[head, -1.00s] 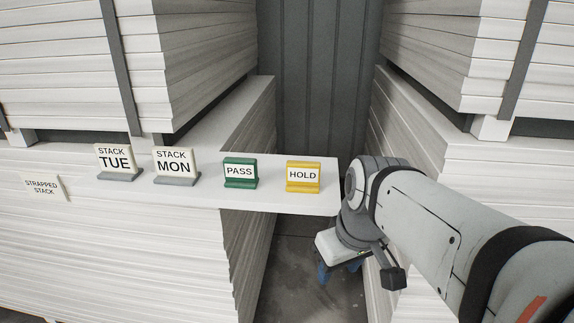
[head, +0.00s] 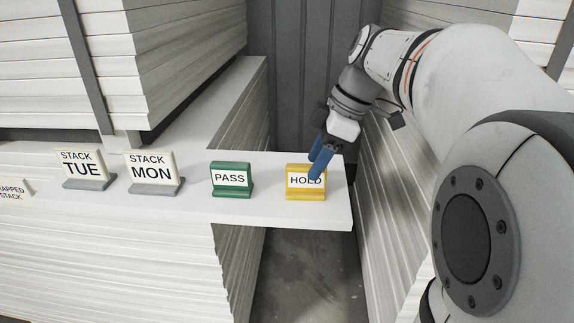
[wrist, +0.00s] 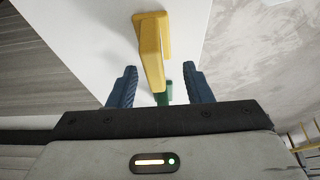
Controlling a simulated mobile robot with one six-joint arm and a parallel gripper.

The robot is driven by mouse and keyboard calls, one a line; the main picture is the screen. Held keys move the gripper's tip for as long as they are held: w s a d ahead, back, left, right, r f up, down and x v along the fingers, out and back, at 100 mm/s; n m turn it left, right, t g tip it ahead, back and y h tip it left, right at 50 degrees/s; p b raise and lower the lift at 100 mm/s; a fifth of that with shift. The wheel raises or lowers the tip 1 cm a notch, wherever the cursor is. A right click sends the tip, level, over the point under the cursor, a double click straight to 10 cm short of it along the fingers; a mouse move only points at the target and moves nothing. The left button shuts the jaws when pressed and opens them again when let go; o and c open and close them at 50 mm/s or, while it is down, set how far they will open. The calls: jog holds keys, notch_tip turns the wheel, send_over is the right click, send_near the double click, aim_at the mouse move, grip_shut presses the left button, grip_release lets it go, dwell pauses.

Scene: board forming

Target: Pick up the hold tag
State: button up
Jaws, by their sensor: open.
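The yellow hold tag (head: 305,194) stands upright on the white shelf (head: 270,207) near its right end, its HOLD label facing the head camera. My gripper (head: 320,164) is at the tag, its blue fingers overlapping the tag's upper right in the head view. In the wrist view the fingers (wrist: 160,86) are open, one on each side of the yellow tag (wrist: 152,55), with gaps on both sides. The tag's upper part reaches toward the space between the fingers; contact is not visible.
The green PASS tag (head: 231,180) stands left of the hold tag and shows beyond it in the wrist view (wrist: 163,93). MON (head: 152,171) and TUE (head: 84,169) tags stand further left. Board stacks flank the shelf.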

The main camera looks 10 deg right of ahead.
aim_at(299, 190)
jog(key=x, duration=0.3)
jog(key=p+x, duration=0.1)
jog(key=x, duration=0.1)
jog(key=shift+w+f, duration=0.25)
jog(key=shift+f, duration=0.1)
jog(key=c, duration=0.6)
